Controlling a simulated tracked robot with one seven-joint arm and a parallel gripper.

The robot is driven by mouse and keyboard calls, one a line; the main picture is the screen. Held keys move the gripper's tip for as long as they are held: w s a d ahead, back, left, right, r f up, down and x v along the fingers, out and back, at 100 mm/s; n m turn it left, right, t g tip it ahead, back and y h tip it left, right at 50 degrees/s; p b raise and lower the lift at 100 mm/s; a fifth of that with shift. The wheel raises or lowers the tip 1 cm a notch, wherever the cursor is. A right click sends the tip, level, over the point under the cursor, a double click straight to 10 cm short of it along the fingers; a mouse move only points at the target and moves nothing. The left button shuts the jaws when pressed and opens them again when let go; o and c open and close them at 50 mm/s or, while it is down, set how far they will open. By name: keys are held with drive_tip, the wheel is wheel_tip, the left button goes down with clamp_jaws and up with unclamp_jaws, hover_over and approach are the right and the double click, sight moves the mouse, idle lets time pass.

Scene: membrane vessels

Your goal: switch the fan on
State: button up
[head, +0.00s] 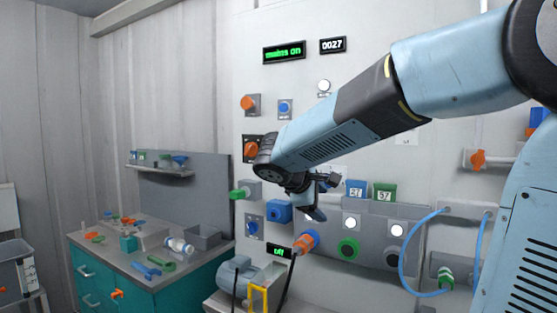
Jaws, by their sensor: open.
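My gripper (325,198) is in front of the wall panel, near its middle, with its fingers apart and nothing between them. I cannot tell its distance from the panel. No fan or fan label can be made out. The panel has an orange rotary knob (251,149), a smaller orange knob (248,103), a blue knob (284,107) and a lower blue knob (252,230). A small display reading "off" (279,251) is below the gripper, left of an orange handle (306,242). My arm hides part of the panel.
A blue-grey motor-like unit (237,272) stands low, near a yellow frame (259,298). A blue hose (403,265) loops at right. A cluttered teal bench (188,284) stands left.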

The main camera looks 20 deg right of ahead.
drive_tip(key=w+a+r+n+t+h, duration=0.4)
drive_tip(key=w+a+r+n+t, duration=0.35)
drive_tip(key=w+a, duration=0.6)
drive_tip(key=x, duration=1.3)
drive_tip(key=shift+d+r, duration=0.25)
drive_tip(key=shift+r, duration=0.05)
drive_tip(key=shift+g, duration=0.25)
drive_tip(key=shift+a, duration=0.1)
drive_tip(key=c, duration=1)
